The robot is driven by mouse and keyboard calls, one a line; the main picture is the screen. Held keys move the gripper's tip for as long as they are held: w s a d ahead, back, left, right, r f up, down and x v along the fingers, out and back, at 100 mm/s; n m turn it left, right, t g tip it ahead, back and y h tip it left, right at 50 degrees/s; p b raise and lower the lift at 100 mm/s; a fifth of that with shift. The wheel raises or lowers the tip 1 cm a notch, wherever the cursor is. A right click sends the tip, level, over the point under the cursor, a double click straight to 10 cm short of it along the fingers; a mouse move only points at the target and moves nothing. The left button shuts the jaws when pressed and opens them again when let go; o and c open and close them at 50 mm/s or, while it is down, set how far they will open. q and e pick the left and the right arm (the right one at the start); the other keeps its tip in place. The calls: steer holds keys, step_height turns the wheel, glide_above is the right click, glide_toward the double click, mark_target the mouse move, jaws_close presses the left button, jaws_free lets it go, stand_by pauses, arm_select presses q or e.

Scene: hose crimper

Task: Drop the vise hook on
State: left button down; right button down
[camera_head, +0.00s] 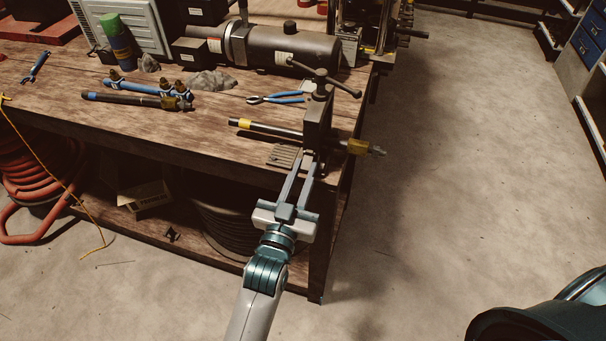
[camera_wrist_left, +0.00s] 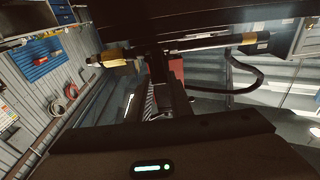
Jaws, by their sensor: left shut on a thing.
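A dark pipe vise (camera_head: 318,118) with a T-handle on top stands at the near right corner of the wooden bench. A dark hose (camera_head: 275,129) with a yellow band lies through it, and its brass fitting (camera_head: 357,147) sticks out to the right. My left gripper (camera_head: 308,163) reaches up to the vise's near side, its fingers shut on a small part there, apparently the vise hook, mostly hidden by the fingers. In the left wrist view a dark upright piece (camera_wrist_left: 166,88) stands below the hose, with the brass fitting (camera_wrist_left: 115,58) at left. My right gripper is out of view.
Blue-handled pliers (camera_head: 280,97) lie left of the vise. More hoses (camera_head: 130,98) and a dark cylinder machine (camera_head: 285,48) are farther back on the bench (camera_head: 190,130). A red hose coil (camera_head: 35,175) is at lower left. The floor to the right is clear.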

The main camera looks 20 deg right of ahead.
arm_select(q)
steer(key=c, duration=1.6)
jaws_free()
steer(key=shift+s+a, duration=0.1)
